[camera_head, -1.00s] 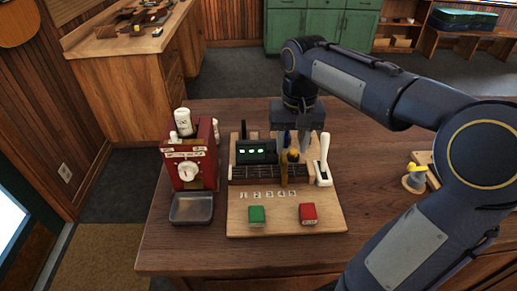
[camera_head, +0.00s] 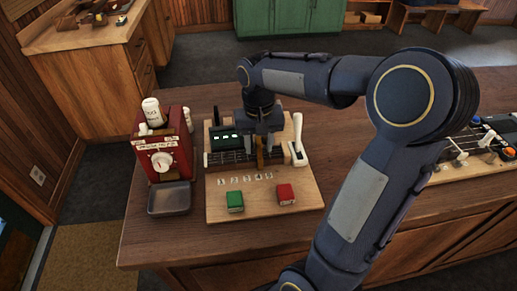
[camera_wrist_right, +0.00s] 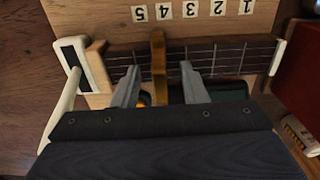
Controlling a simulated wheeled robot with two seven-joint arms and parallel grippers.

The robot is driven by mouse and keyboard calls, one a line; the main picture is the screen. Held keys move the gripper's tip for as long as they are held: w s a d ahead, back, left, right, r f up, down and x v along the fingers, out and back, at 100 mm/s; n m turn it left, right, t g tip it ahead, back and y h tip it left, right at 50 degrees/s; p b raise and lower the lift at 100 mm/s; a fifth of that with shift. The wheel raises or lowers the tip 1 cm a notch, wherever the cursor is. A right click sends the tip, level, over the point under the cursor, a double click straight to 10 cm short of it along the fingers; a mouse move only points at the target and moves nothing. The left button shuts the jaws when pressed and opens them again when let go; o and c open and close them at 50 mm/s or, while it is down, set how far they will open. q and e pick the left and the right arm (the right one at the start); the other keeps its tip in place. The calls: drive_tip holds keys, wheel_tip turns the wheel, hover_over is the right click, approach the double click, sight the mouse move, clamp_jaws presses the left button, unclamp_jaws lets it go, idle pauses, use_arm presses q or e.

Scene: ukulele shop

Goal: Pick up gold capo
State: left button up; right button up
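The gold capo (camera_head: 261,156) stands across the fretboard (camera_head: 226,158) on a wooden board (camera_head: 262,206), behind the number labels near 4. In the right wrist view the capo (camera_wrist_right: 158,62) runs upright in the picture, past the strings. My right gripper (camera_head: 262,143) is above and behind the capo, pointing down. The right wrist view shows its two fingers (camera_wrist_right: 161,88) apart, one on each side of the capo's line, with gaps to both. Nothing is held. The capo's far end is partly hidden. My left gripper is out of view.
A white lever (camera_head: 298,140) stands right of the fretboard. A dark device with green lights (camera_head: 224,138) sits behind it. Green (camera_head: 235,202) and red (camera_head: 286,194) blocks lie in front. A red dial box (camera_head: 163,150) and metal tray (camera_head: 169,199) are at left.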

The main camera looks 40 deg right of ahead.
clamp_jaws()
drive_tip(key=shift+r, duration=0.1)
